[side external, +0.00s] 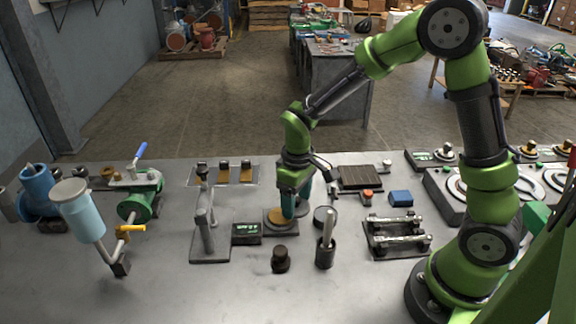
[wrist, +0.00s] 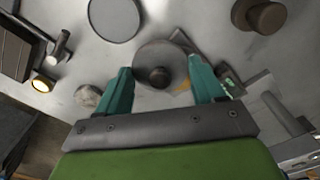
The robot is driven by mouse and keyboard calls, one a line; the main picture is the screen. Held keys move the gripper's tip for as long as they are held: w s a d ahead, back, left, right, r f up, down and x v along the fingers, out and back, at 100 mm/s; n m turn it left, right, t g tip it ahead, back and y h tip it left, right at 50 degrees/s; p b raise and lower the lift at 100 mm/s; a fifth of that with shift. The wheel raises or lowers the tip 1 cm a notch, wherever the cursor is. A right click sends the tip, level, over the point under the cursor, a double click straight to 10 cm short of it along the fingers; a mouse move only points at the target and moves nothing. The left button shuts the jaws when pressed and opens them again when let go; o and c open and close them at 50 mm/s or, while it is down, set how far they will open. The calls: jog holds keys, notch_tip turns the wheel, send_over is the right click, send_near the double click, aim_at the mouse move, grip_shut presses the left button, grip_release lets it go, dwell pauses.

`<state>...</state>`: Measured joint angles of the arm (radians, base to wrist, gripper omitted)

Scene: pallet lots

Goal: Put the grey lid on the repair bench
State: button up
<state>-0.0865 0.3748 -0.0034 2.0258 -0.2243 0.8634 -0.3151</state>
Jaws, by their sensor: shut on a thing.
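The grey lid, a round disc with a dark knob (wrist: 158,76), sits between my two fingers in the wrist view. My gripper (wrist: 163,85) is shut on it, a finger on each side. In the side view my gripper (side external: 287,217) points down, low over a dark square base with a tan round pad (side external: 275,217). There the fingers mostly hide the lid, and I cannot tell if it touches the base. A grey workbench (side external: 338,85) stands in the background; I cannot tell whether it is the repair bench.
A small box with a green display (side external: 247,233) is beside the base. A dark brown knob (side external: 280,260), a dark cup with a rod (side external: 325,252) and a rack with metal rods (side external: 397,235) stand close by.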

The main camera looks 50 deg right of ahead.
send_over(249, 198)
jog(key=shift+d+f, duration=0.1)
jog(key=shift+f, duration=2.35)
jog(key=shift+f, duration=0.1)
jog(key=o, duration=1)
